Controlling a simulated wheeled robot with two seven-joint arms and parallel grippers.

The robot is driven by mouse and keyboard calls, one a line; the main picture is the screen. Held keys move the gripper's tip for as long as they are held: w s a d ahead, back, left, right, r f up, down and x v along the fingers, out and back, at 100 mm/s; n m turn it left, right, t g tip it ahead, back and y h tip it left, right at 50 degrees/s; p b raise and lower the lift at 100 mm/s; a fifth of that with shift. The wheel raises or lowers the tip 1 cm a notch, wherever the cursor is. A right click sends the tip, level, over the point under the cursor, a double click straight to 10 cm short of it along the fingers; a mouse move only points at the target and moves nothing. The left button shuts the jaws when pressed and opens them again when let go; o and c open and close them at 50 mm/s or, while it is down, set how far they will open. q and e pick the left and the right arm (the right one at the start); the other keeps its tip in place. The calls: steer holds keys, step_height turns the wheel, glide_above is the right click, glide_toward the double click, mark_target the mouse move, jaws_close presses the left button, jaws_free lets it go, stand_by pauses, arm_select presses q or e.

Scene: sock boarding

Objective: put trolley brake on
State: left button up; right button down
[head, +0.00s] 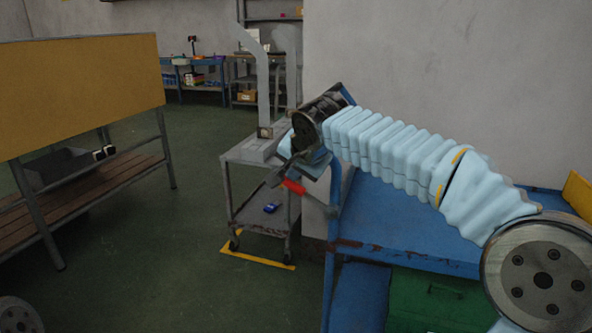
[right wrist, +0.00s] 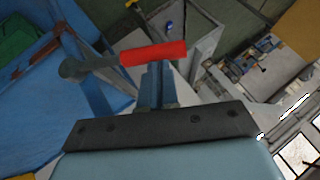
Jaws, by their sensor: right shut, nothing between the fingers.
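The brake lever is a grey bar with a red grip (head: 294,187). Its rounded grey end is beside the blue upright of the blue trolley (head: 400,225). My right gripper (head: 284,170) is shut and empty, just above and beside the red grip. In the right wrist view the red grip (right wrist: 153,53) lies across the picture just beyond the shut fingers (right wrist: 158,82), with the grey bar (right wrist: 95,63) running left from it. I cannot tell whether the fingers touch the grip. My left gripper is not in view.
A grey trolley (head: 250,215) on castors stands behind the lever, holding a grey stand (head: 264,90) and a small blue item (head: 271,208). A workbench with a yellow-brown panel (head: 80,85) is at left. The green floor (head: 150,260) between is clear.

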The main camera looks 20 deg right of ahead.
arm_select(q)
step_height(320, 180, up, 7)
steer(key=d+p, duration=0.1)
steer(key=p, duration=0.5)
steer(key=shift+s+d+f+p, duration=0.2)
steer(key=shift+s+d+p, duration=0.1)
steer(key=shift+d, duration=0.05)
arm_select(e)
steer(key=w+a+f+n+g+h, duration=0.2)
steer(key=f+g+h, duration=0.3)
steer(key=f, duration=0.7)
steer(key=shift+a+n+h, duration=0.7)
steer(key=shift+h, duration=0.7)
steer(key=shift+f, duration=0.25)
